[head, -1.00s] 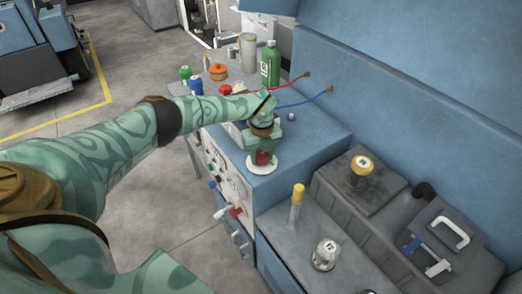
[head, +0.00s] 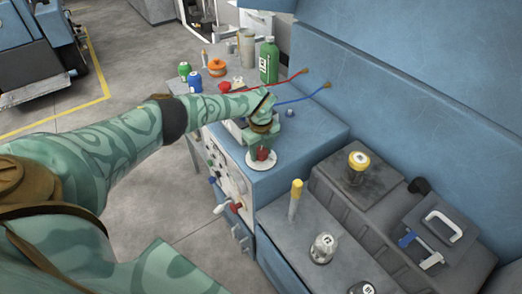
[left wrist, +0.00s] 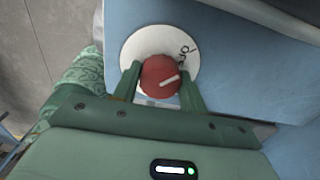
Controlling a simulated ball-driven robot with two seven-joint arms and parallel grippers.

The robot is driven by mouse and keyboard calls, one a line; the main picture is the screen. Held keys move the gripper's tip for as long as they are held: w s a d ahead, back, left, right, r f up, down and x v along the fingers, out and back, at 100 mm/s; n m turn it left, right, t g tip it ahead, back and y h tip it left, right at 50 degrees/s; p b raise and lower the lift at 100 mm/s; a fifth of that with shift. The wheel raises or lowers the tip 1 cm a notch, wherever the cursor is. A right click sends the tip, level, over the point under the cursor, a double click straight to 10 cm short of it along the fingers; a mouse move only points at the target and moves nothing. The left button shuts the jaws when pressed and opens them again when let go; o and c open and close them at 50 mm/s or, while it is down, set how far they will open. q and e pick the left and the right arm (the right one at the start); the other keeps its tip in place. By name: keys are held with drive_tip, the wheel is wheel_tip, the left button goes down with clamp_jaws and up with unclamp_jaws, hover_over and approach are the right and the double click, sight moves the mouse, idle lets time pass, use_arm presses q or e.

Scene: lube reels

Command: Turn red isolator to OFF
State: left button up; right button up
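The red isolator is a round red knob (head: 263,154) on a white disc (head: 252,163), on top of the blue cabinet near its front edge. In the left wrist view the knob (left wrist: 158,72) has a white pointer line slanting right and slightly up. Dark lettering, which looks like ON, is on the disc at the knob's upper right. My left gripper (head: 263,149) is down at the disc. In the left wrist view its two green fingers (left wrist: 160,85) press against both sides of the knob. My right gripper is not in view.
On the cabinet behind stand a green bottle (head: 269,60), an orange pot (head: 217,67) and small green and blue containers. Red and blue cables run to the blue wall. A lower bench (head: 283,232) is at right.

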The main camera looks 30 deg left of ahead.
sight(261, 150)
use_arm(q)
drive_tip(key=o, duration=0.4)
wheel_tip(261, 150, up, 16)
drive_tip(key=p, duration=0.3)
drive_tip(key=shift+r, duration=0.2)
